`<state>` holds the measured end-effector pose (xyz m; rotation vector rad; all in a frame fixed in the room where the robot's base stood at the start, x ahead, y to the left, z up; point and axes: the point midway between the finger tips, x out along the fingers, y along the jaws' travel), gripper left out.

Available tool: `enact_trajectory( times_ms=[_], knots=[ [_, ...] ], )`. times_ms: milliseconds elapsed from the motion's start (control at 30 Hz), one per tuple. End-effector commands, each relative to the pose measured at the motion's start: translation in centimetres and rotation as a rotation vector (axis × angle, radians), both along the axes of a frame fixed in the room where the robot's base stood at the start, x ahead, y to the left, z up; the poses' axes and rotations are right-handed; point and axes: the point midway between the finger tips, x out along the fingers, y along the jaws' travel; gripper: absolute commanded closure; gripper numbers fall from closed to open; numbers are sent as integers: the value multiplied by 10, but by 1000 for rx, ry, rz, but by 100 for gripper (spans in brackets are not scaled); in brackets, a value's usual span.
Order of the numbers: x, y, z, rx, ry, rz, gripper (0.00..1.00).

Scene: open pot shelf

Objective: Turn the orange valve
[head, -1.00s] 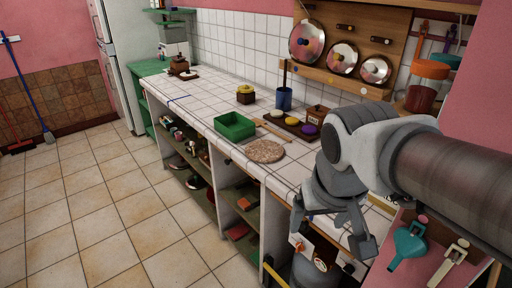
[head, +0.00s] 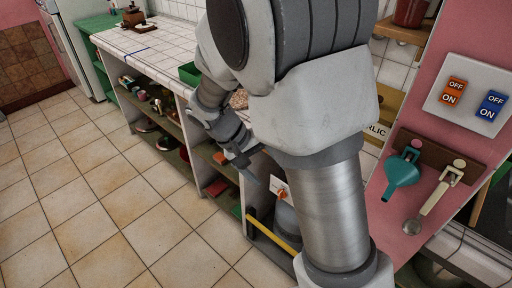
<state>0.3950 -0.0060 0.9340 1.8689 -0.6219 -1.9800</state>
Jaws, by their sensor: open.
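The small orange valve (head: 283,194) shows low in the middle of the head view, against a white card (head: 275,184) and just above a grey rounded vessel (head: 286,217) in an open bay under the counter. My gripper (head: 246,172) is open and empty, up and to the left of the valve in the picture. It looks apart from the valve, though the depth between them is hard to judge. My arm covers the right side of the vessel and much of the counter.
A yellow bar (head: 274,235) crosses the bay below the valve. Open shelves with pots and small goods (head: 160,106) run left under the tiled counter (head: 140,42). The floor (head: 110,190) is clear.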

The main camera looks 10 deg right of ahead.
Motion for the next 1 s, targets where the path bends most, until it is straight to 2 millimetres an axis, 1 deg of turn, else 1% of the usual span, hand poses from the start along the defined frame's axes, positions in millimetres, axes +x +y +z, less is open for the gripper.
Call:
enact_trajectory(
  times_ms=[33,267,500,667,1000],
  knots=[
    [5,2,-18,-38,15,6,15],
    [25,6,-75,-205,35,35,15],
    [44,11,-135,-384,26,92,15],
    [54,16,-176,-502,4,145,15],
    [69,25,-264,-735,-83,304,15]
  ],
)
